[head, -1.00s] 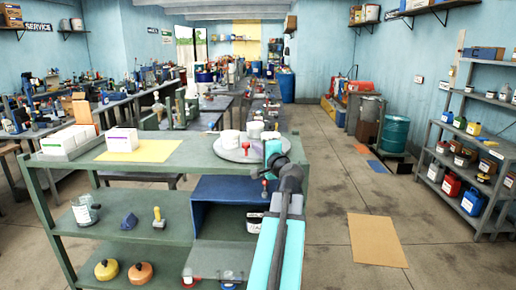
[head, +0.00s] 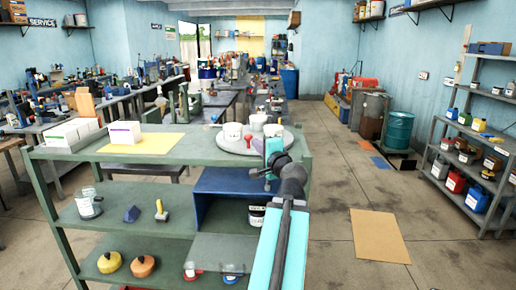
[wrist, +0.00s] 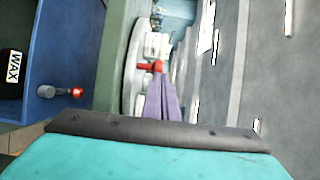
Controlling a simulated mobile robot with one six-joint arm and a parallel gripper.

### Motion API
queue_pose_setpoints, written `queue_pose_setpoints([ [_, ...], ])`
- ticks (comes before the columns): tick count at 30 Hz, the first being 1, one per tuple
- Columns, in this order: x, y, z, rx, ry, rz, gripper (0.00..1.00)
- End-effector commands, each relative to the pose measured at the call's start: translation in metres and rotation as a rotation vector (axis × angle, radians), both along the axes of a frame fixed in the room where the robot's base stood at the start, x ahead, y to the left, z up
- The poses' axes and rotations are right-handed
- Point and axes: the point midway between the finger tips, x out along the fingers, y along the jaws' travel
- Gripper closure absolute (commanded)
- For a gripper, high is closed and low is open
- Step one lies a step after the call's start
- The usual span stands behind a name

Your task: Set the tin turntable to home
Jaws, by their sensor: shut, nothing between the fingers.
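The tin turntable (head: 228,146) is a grey round disc on the green rack's top, near its right end. White tins (head: 233,131) stand on it, and a red knob (head: 247,140) sticks up near its front. My gripper (wrist: 158,78) is shut and empty, its purple fingers pointing at the disc's edge. In the wrist view a red peg (wrist: 150,67) shows at the fingertips; I cannot tell whether they touch. In the head view my teal gripper body (head: 273,148) covers the disc's right front edge.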

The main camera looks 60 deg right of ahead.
Motion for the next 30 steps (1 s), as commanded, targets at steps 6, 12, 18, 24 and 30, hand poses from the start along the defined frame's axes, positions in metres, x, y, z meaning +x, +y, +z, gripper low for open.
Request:
queue_pose_setpoints([
  [6, -0.001, 0.005, -0.003, -0.003, 0.0, 0.0, 1.0],
  [12, -0.002, 0.009, -0.003, -0.002, 0.001, 0.001, 1.0],
  [18, -0.004, 0.013, -0.003, -0.001, 0.0, -0.003, 1.0],
  [24, -0.009, 0.015, -0.003, -0.001, 0.0, -0.011, 1.0],
  [30, -0.012, 0.023, -0.003, -0.002, 0.001, -0.013, 1.0],
])
